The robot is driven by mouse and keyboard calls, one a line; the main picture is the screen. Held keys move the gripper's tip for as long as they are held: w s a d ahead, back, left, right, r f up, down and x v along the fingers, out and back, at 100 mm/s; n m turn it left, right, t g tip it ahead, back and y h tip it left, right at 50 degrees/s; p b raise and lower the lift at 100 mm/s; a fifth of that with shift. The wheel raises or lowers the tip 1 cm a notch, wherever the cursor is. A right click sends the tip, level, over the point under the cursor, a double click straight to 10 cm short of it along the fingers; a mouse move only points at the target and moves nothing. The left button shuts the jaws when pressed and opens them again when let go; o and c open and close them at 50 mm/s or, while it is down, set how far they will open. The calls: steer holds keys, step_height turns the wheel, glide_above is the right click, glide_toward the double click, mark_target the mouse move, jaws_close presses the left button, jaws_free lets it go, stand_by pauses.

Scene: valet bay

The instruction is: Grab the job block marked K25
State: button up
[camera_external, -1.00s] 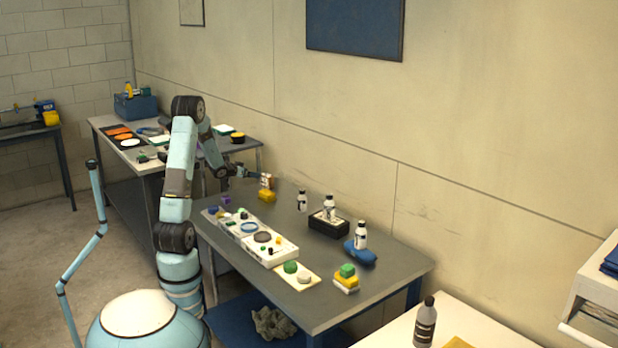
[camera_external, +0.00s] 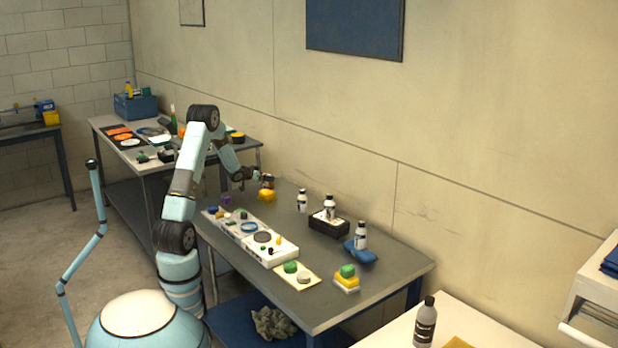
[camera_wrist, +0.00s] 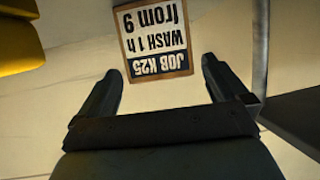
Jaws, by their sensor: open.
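The job block marked K25 (camera_wrist: 157,38) shows in the wrist view as a wood-edged tag. Its white face reads "JOB K25, WASH 1 h from 9", upside down. In the external view it is the small brown and white block (camera_external: 267,181) at the far end of the grey table, by a yellow sponge-like block (camera_external: 267,195). My gripper (camera_wrist: 160,85) is open and empty. Its two fingers are apart, with the block beyond and between their tips. In the external view my gripper (camera_external: 246,184) is just left of the block.
A yellow thing (camera_wrist: 18,42) fills the upper left corner of the wrist view. The wall stands behind.

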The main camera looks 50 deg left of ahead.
steer(key=shift+x, duration=1.45)
steer(key=c, duration=1)
